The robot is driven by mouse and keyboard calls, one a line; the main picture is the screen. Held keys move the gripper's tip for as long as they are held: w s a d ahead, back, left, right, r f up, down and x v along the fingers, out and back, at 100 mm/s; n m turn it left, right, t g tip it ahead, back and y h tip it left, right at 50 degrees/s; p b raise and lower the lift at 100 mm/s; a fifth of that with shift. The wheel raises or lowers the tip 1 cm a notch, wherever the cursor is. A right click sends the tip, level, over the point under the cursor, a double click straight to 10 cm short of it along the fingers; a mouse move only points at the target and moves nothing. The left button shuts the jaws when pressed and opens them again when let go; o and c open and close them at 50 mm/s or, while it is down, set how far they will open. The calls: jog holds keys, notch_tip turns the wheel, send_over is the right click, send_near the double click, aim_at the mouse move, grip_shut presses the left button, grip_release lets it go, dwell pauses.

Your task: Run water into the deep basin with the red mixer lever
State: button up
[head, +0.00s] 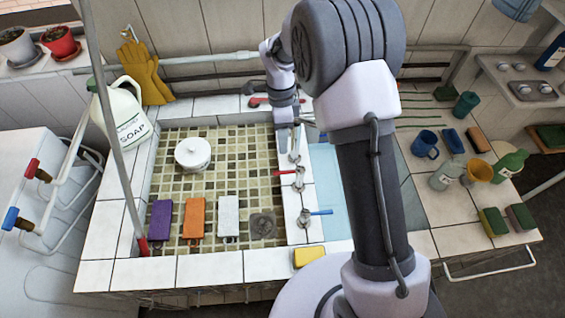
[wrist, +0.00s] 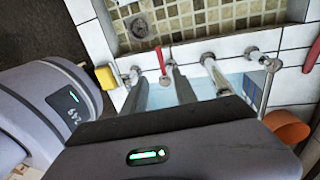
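The red mixer lever (head: 287,172) sits on the white tiled divider and points left toward the mosaic-floored basin (head: 235,150). It also shows in the wrist view (wrist: 163,56). A blue lever (head: 320,211) is nearer the front and points right. No water stream shows over the mosaic floor. My gripper (head: 286,118) hangs above the divider, behind the red lever in the head view. In the wrist view my two fingers (wrist: 158,76) are apart and empty, and the red lever appears just beyond the gap. Contact with the lever cannot be told.
A white round pot (head: 193,154) and purple, orange and white blocks lie in the mosaic basin. A pale blue basin (head: 327,180) is right of the divider, partly behind my arm. A yellow sponge (head: 308,256) lies at the front. Cups and bottles crowd the right counter.

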aim_at(288, 172)
jog(key=f, duration=0.3)
jog(key=s+f+b, duration=0.1)
jog(key=f, duration=0.3)
jog(key=s+f, duration=0.1)
jog(key=f, duration=0.3)
jog(key=shift+f, duration=0.15)
jog(key=shift+c, duration=0.2)
grip_shut()
dwell(0.7)
